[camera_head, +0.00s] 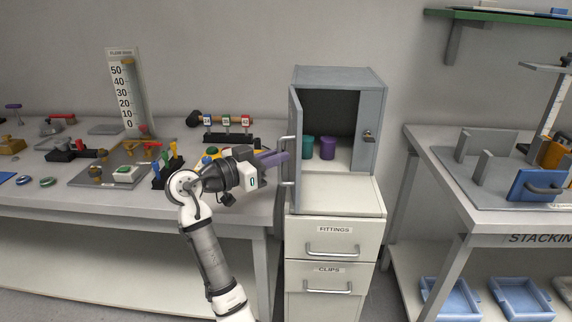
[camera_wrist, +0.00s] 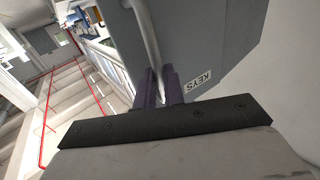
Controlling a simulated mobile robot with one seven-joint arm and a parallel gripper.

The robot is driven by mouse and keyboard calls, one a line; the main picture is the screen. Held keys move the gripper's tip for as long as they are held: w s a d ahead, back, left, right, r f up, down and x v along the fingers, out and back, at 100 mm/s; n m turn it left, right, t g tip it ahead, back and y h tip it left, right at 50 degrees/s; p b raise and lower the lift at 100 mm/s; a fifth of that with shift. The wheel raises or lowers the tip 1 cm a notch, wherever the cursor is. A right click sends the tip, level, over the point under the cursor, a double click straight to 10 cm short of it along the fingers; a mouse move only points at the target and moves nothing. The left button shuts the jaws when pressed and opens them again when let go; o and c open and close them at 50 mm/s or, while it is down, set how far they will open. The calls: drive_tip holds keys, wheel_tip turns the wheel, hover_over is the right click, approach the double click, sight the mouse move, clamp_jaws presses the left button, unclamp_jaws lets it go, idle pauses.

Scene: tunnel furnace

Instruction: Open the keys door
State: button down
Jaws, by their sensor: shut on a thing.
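The keys cabinet (camera_head: 338,76) is a grey box standing on a drawer unit. Its keys door (camera_head: 295,125) stands open, swung out on the left side and seen nearly edge-on. In the wrist view the door (camera_wrist: 205,40) fills the upper middle and bears a KEYS label (camera_wrist: 198,82). A long bar handle (camera_head: 287,175) runs down its outer face; it also shows in the wrist view (camera_wrist: 143,30). My gripper (camera_head: 284,158) is left of the door, its purple fingers (camera_wrist: 162,85) shut on the handle.
Inside the cabinet stand a teal cup (camera_head: 307,147) and a purple cup (camera_head: 327,149). A lock (camera_head: 368,136) sits on the right front panel. Fittings and clips drawers (camera_head: 333,240) are below. A crowded bench (camera_head: 100,203) lies left, another table (camera_head: 480,217) right.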

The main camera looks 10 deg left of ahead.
drive_tip(key=shift+w+a+b, duration=0.2)
drive_tip(key=shift+w+a, duration=0.05)
drive_tip(key=shift+a, duration=0.35)
drive_tip(key=shift+w+a+b, duration=0.15)
drive_tip(key=shift+w+a, duration=0.1)
drive_tip(key=shift+a, duration=0.3)
drive_tip(key=shift+d, duration=0.1)
drive_tip(key=c, duration=1.5)
unclamp_jaws()
drive_tip(key=shift+w+d+f, duration=0.1)
drive_tip(key=shift+w+f, duration=0.15)
drive_tip(key=shift+f, duration=0.05)
drive_tip(key=shift+s+r, duration=0.1)
drive_tip(key=shift+s+a, duration=0.1)
drive_tip(key=shift+a, duration=0.1)
drive_tip(key=b+v, duration=0.2)
drive_tip(key=v, duration=1.1)
drive_tip(key=shift+s+a, duration=0.25)
